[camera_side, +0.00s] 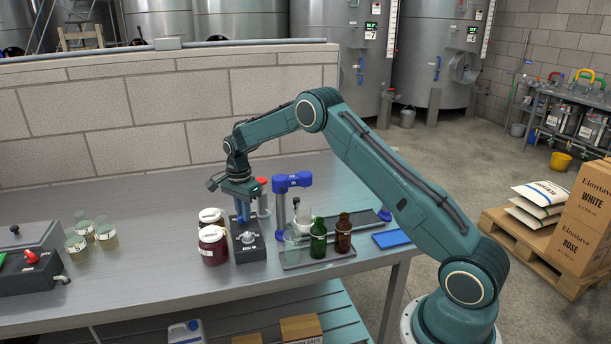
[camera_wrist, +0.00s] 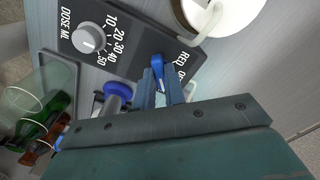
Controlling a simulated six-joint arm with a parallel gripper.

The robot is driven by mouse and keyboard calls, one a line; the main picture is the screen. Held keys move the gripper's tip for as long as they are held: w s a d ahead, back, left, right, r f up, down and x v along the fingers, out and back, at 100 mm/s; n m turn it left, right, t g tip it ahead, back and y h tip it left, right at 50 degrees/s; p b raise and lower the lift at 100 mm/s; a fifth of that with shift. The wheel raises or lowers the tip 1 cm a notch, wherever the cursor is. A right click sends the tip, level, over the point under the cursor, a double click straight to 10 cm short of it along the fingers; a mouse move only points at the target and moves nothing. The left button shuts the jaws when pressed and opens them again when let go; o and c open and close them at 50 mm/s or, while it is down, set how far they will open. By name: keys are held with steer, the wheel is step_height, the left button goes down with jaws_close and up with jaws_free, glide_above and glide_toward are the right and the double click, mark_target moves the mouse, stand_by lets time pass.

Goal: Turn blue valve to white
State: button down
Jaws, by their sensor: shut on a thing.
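The blue valve (camera_wrist: 157,62) is a small lever on a dark control box (camera_wrist: 125,25), beside the word RED in the wrist view. A second label next to RED is mostly cut off, and no WHITE label can be read. My gripper (camera_wrist: 161,82) is shut on the blue valve, with a finger on each side of it. In the side view my gripper (camera_side: 242,213) points down over the back of the dark box (camera_side: 251,254) on the bench. There its fingers largely hide the valve. The box also bears a grey dose dial (camera_wrist: 89,39) marked 10 to 50.
A dark red jar (camera_side: 213,247) stands close left of the box. A blue-headed stand (camera_side: 291,182), a green bottle (camera_side: 318,240) and a brown bottle (camera_side: 343,236) stand close on the right. Several glasses (camera_side: 105,231) are farther left, with bare bench between.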

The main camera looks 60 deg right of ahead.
steer(key=shift+r, duration=0.1)
stand_by(0.3)
steer(key=c, duration=1.5)
jaws_free()
steer(key=shift+o, duration=0.2)
step_height(320, 180, up, 14)
